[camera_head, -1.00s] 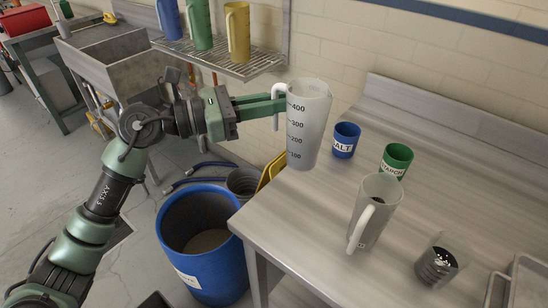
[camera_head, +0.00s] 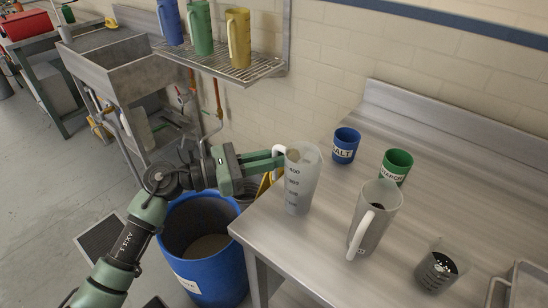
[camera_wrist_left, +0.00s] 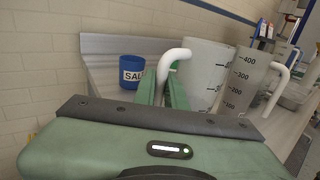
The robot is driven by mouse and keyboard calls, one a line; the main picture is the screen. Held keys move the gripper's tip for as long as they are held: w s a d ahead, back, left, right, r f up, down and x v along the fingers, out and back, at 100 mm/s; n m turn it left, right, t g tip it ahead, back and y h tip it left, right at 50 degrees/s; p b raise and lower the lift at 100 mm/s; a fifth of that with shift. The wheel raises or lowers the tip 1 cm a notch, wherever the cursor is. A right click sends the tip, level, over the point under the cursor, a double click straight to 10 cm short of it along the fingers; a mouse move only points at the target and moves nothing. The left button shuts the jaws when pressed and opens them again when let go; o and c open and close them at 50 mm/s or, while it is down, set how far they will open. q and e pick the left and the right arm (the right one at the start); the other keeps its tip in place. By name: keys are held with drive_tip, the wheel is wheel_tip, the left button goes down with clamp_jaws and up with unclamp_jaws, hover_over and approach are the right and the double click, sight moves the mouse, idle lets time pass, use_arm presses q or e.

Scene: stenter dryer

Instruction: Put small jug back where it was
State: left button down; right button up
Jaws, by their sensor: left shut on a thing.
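The small jug (camera_head: 302,182), translucent with dark graduation marks and a white handle, is upright at the left end of the steel table. My left gripper (camera_head: 281,160) is shut on its handle from the left. I cannot tell whether its base touches the table. In the left wrist view the handle (camera_wrist_left: 174,54) rises between my fingers (camera_wrist_left: 163,88), with the jug's body (camera_wrist_left: 206,75) just beyond. My right gripper is not in view.
A second clear jug (camera_head: 378,215) stands to the right on the table (camera_head: 325,245). Blue salt (camera_head: 345,146) and green (camera_head: 396,165) cups stand behind, and a small beaker (camera_head: 438,268) at front right. A blue barrel (camera_head: 215,270) stands left; coloured jugs fill a wall shelf (camera_head: 222,62).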

use_arm(q)
drive_tip(key=c, duration=1.5)
unclamp_jaws()
drive_tip(key=shift+f, duration=0.1)
